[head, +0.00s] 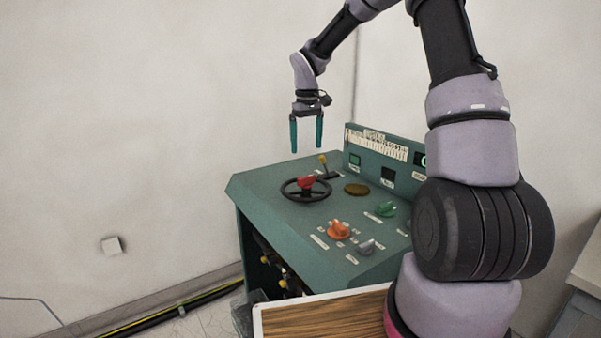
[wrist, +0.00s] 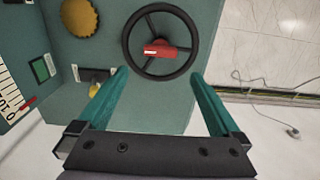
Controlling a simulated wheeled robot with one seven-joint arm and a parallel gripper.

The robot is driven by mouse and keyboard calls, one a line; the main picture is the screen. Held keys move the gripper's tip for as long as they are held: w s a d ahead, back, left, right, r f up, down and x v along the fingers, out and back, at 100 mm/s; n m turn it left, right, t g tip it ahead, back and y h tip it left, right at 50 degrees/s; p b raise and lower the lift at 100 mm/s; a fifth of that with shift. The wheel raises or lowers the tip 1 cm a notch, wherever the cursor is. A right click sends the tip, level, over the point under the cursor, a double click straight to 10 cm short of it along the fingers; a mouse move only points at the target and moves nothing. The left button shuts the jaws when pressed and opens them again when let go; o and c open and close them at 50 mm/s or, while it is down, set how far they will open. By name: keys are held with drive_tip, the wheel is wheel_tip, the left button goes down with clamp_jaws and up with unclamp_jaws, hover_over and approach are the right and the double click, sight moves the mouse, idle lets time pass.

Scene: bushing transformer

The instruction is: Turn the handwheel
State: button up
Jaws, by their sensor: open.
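The handwheel (head: 305,189) is a black spoked ring with a red part at its centre, on the sloped top of a green console (head: 262,180). In the wrist view the handwheel (wrist: 191,40) lies ahead of the fingertips, fully in view at the top. My gripper (head: 307,150) has two teal fingers pointing down, spread apart and empty. In the head view it hangs above the console's far part, over the wheel and apart from it. In the wrist view my gripper (wrist: 160,75) shows both fingers wide apart, with nothing between them.
A lever with a yellow knob (head: 323,159) stands behind the wheel. A brown-yellow round knob (head: 356,189), an orange knob (head: 338,230) and a green knob (head: 385,209) are on the console. An upright panel with gauges (head: 388,173) rises at its back. Air above the wheel is clear.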

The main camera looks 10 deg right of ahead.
sight(306, 177)
wheel_tip(306, 177, down, 10)
drive_tip(key=shift+f, duration=0.25)
idle(0.3)
clamp_jaws()
drive_tip(key=shift+m, duration=0.4)
